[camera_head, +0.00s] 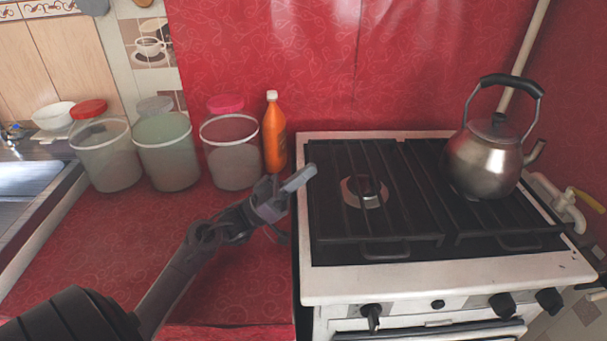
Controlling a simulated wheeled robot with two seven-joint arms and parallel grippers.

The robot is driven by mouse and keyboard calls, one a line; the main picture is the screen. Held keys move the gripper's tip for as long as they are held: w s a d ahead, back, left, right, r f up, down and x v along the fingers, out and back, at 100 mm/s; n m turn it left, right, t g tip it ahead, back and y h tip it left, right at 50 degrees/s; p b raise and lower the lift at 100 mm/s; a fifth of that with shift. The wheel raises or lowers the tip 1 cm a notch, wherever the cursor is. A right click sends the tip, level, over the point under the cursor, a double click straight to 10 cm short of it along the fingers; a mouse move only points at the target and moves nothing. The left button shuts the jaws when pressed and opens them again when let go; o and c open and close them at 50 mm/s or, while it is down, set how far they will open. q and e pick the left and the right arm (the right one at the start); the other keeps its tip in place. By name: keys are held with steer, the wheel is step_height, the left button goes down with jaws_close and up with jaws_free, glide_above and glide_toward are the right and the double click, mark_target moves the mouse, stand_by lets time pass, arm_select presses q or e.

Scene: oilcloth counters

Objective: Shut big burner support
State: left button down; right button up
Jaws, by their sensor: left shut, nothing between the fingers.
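The stove (440,282) has two black grate supports on its top. The left support (335,220) lies flat over a visible round burner (364,191) and has a handle at its front edge. The right support (475,222) also lies flat, with a metal kettle (487,155) standing on it. I cannot tell for certain which of the two is the big one. My left gripper (302,177) is shut and empty, at the left edge of the stove beside the left support. Whether it touches the stove is unclear. My right gripper is out of view.
Three lidded tubs (233,153) and an orange bottle (274,135) stand along the back of the red counter (90,265). A white bowl (54,115) and a sink (25,180) are at far left. White pipes (563,203) run right of the stove.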

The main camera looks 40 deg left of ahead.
arm_select(q)
steer(key=shift+f, duration=0.1)
stand_by(0.4)
